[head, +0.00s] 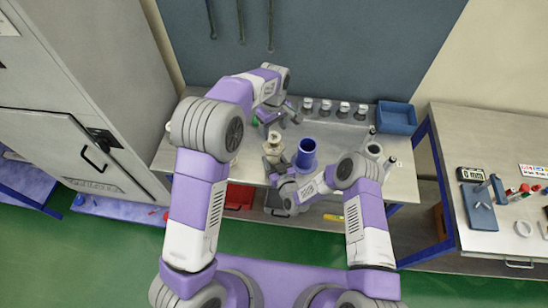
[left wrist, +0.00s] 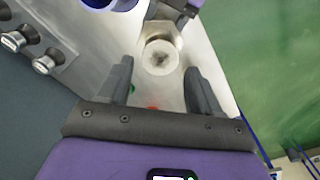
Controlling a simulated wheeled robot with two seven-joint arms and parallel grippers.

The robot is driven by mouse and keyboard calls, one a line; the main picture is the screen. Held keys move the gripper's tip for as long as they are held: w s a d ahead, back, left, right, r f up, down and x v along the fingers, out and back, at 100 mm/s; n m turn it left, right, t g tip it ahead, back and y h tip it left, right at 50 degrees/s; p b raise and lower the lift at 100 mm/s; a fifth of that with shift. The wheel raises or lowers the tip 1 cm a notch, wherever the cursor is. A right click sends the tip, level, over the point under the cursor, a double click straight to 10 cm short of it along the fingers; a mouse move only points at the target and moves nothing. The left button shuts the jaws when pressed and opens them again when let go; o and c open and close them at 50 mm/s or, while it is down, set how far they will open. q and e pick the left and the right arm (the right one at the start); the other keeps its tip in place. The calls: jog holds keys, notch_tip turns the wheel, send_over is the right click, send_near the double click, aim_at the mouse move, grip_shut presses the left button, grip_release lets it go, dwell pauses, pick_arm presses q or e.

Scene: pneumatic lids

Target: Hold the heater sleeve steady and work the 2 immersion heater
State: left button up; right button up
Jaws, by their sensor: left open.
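A cream upright piece (head: 272,150), likely the heater sleeve, stands near the bench's front edge with a knob-like top. In the left wrist view a round cream top (left wrist: 160,57) shows, probably the same piece. My left gripper (head: 278,117) is open above and behind it. In the left wrist view its fingers (left wrist: 159,68) are spread with the round top in line beyond them, and nothing is clamped. My right gripper (head: 276,174) is low at the front of the cream piece. Its dark fingers (left wrist: 174,12) show beside the round top; whether they grip it is unclear.
A blue cup (head: 306,154) stands just right of the cream piece. Several silver-capped pieces (head: 325,108) line the bench's back, beside a blue bin (head: 396,118). Small upright parts (head: 374,151) stand at right. A second table (head: 470,225) holds a meter and small parts.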

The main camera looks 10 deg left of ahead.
aim_at(274, 138)
pick_arm(q)
jog(key=shift+f, duration=0.15)
dwell(0.4)
dwell(0.9)
jog(key=shift+o, duration=0.7)
jog(key=o, duration=0.5)
jog(key=shift+r+m, duration=0.25)
jog(key=shift+m, duration=0.35)
jog(key=shift+c, duration=0.2)
jog(key=shift+o, duration=0.4)
jog(key=shift+r+m, duration=0.3)
jog(key=shift+m, duration=0.4)
jog(key=shift+f, duration=4.45)
